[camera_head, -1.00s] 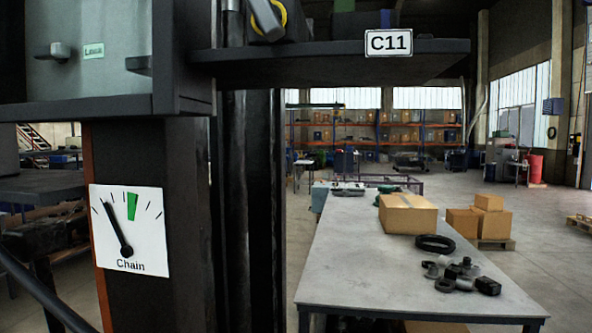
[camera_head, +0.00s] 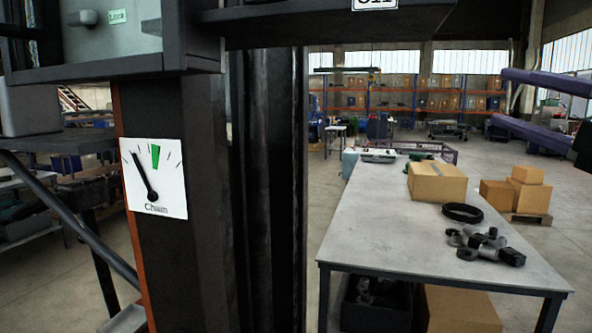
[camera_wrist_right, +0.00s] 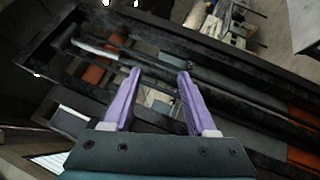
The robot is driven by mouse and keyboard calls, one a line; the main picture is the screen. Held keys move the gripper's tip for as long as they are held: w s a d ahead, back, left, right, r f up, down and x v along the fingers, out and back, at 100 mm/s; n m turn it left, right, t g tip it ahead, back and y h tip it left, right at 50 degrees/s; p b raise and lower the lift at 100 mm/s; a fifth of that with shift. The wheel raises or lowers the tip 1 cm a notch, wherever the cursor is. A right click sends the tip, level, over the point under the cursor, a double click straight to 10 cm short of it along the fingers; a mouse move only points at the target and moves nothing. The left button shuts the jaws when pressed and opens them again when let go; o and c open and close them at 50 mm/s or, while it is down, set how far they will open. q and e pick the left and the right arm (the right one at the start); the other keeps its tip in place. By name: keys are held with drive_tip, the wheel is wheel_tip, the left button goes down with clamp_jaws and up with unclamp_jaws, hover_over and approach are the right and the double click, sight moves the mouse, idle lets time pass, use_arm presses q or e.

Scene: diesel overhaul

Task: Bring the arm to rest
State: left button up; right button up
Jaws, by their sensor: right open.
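My right gripper (camera_head: 498,98) reaches in from the right edge of the head view, with two purple fingers apart and nothing between them. It hangs in the air, and behind it are the back windows and shelving. In the right wrist view the gripper (camera_wrist_right: 159,80) shows both purple fingers spread, with a dark frame holding rods and orange parts beyond them. I cannot tell how far that frame is from the fingertips. My left gripper is not in view.
A dark column (camera_head: 265,190) stands left of centre, with a white Chain gauge (camera_head: 153,178) beside it; its needle points left of the green band. A dark shelf (camera_head: 330,24) juts out above. A grey table (camera_head: 390,220) bears a box (camera_head: 437,183), a black ring and small parts.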

drive_tip(key=s+a+f+m+g+h, duration=0.1)
drive_tip(key=s+f+m+g+h, duration=0.15)
drive_tip(key=f+m, duration=0.3)
drive_tip(key=s+a+f+m+g+h, duration=0.1)
drive_tip(key=f+m+h, duration=0.35)
drive_tip(key=f, duration=0.25)
drive_tip(key=s+a+f+m+g, duration=0.4)
drive_tip(key=s+f+m+g, duration=0.45)
drive_tip(key=s+f, duration=0.5)
drive_tip(key=s+a+f+m+g, duration=0.3)
drive_tip(key=s, duration=0.8)
wheel_tip(320, 180, up, 14)
drive_tip(key=s+g+p, duration=0.1)
drive_tip(key=s+p, duration=0.1)
drive_tip(key=p, duration=1.2)
drive_tip(key=shift+a+m+y, duration=0.35)
drive_tip(key=shift+y, duration=0.05)
